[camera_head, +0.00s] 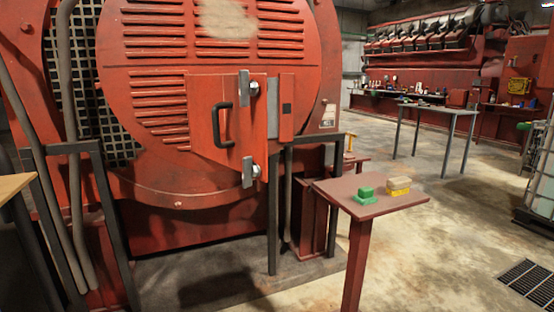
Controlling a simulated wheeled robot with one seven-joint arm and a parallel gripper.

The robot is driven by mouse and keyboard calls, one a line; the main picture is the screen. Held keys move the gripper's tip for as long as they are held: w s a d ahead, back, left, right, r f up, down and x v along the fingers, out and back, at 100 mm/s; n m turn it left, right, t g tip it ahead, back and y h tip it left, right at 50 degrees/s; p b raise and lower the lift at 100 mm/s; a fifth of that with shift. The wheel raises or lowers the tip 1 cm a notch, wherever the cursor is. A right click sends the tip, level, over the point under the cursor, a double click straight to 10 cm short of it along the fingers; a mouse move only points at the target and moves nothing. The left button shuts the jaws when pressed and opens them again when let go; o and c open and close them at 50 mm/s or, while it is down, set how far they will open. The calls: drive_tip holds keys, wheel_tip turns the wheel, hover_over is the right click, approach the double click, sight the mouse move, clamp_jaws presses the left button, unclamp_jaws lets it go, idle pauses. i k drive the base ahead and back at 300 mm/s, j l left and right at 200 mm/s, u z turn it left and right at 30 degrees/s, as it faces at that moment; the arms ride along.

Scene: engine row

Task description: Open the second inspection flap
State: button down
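A red hinged flap (228,128) is set in the front of a large round red machine housing (150,50). It has a dark handle (222,125) on its left side and grey metal hinges (248,172) at its right edge, one upper and one lower. The flap looks shut or nearly shut; I cannot tell whether a small gap stands at its edge. I cannot tell from this view whether it is the second flap. My gripper is not in view.
A small red table (390,205) stands right of the housing, holding a green block (366,195) and a yellow-and-tan block (398,186). A wooden surface (14,186) shows at the left edge. Grey metal posts stand before the housing. Concrete floor is open at right, with a drain grate (530,282).

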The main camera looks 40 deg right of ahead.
sight(223, 132)
drive_tip(key=i+l+z, duration=0.3)
drive_tip(key=i+z, duration=0.15)
drive_tip(key=i+l+z, duration=0.15)
drive_tip(key=i+z, duration=0.3)
drive_tip(key=i, duration=0.1)
